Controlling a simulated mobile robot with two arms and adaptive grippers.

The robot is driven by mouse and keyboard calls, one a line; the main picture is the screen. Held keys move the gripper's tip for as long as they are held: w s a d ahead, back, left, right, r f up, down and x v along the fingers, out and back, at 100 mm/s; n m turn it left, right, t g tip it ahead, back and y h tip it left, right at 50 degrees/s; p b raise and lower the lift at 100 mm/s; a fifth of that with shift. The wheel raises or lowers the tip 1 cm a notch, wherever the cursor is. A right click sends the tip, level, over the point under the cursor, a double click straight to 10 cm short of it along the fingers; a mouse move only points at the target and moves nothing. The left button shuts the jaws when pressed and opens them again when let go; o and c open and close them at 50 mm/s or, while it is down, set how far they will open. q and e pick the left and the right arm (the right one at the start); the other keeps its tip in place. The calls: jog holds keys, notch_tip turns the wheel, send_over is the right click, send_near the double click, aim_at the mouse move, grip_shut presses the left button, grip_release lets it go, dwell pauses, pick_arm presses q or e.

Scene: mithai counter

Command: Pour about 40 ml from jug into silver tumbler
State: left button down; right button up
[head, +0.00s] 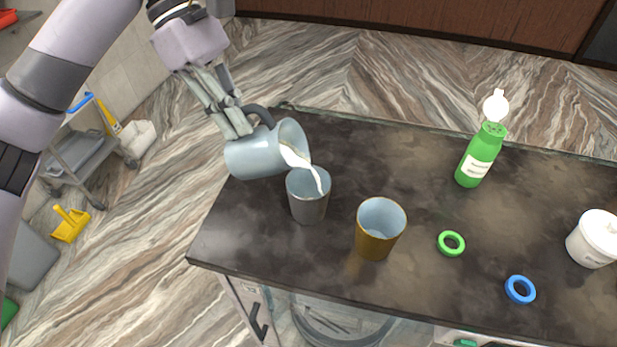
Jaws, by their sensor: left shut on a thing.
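The grey-blue jug (256,154) is tilted to the right above the dark counter. My left gripper (248,122) is shut on the jug at its dark handle. A white stream (308,164) runs from the jug's lip into the silver tumbler (308,205), which stands upright on the counter just below and right of the jug. The level inside the silver tumbler cannot be made out. A gold-brown tumbler (378,236) with a pale inside stands upright to its right and looks empty. My right gripper is not in view.
A green bottle (479,160) with its white cap open stands at the back right. A green ring (451,243) and a blue ring (520,289) lie flat on the counter (400,160). A white lidded tub (596,240) stands at the right edge. The middle back is clear.

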pick_arm(q)
jog(key=shift+w, duration=0.2)
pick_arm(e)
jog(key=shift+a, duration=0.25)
pick_arm(q)
jog(key=shift+a, duration=0.35)
jog(key=shift+w+a, duration=0.1)
jog(key=shift+w, duration=0.05)
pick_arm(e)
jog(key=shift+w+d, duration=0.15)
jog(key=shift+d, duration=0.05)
pick_arm(q)
jog(key=shift+a, duration=0.2)
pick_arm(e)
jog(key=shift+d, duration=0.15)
pick_arm(q)
jog(key=shift+d+r+y, duration=0.2)
jog(key=shift+r+y, duration=0.2)
jog(key=shift+y, duration=0.2)
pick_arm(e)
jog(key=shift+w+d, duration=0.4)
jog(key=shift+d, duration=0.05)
